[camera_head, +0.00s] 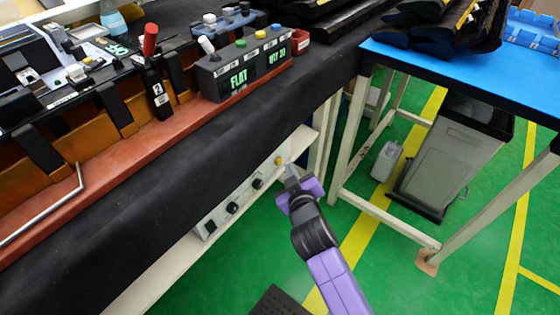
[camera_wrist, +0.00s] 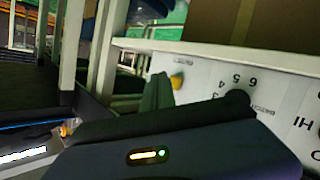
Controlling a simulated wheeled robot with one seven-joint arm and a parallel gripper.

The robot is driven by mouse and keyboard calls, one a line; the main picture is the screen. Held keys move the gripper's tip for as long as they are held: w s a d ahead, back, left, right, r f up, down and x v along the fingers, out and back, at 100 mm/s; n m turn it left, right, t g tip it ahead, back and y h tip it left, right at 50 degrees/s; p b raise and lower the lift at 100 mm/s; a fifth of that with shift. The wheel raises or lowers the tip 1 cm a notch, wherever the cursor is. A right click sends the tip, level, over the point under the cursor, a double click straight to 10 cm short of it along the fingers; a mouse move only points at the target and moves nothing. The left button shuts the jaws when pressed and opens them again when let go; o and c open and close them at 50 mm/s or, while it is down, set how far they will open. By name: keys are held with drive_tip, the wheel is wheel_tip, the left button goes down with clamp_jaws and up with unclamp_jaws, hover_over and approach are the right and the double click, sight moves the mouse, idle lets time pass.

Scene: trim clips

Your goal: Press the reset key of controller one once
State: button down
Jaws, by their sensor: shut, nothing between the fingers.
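A pale control panel (camera_head: 222,209) is set under the front edge of the bench, with dark knobs and a yellow key (camera_head: 279,160) near its right end. I cannot read which controller it belongs to. My gripper (camera_head: 291,173) is shut and empty, its tips just right of and below the yellow key. In the wrist view the shut fingers (camera_wrist: 157,93) stand beside the yellow key (camera_wrist: 176,82), seemingly a small gap away; contact cannot be told. A dark knob (camera_wrist: 238,101) with numbers and a "BATCH" label sits to the right. The label near the key is illegible.
On the bench above stands a dark box (camera_head: 240,70) with green displays and coloured buttons, beside a red-handled lever (camera_head: 150,40). A blue-topped table (camera_head: 440,75) stands to the right, with a grey bin (camera_head: 450,160) beneath. Green floor lies open between.

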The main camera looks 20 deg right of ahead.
drive_tip(key=shift+s+d+p, duration=0.7)
drive_tip(key=shift+s+p, duration=0.15)
drive_tip(key=shift+s, duration=0.15)
drive_tip(key=shift+s+d+p, duration=0.7)
drive_tip(key=shift+s+p, duration=0.15)
drive_tip(key=shift+s, duration=0.1)
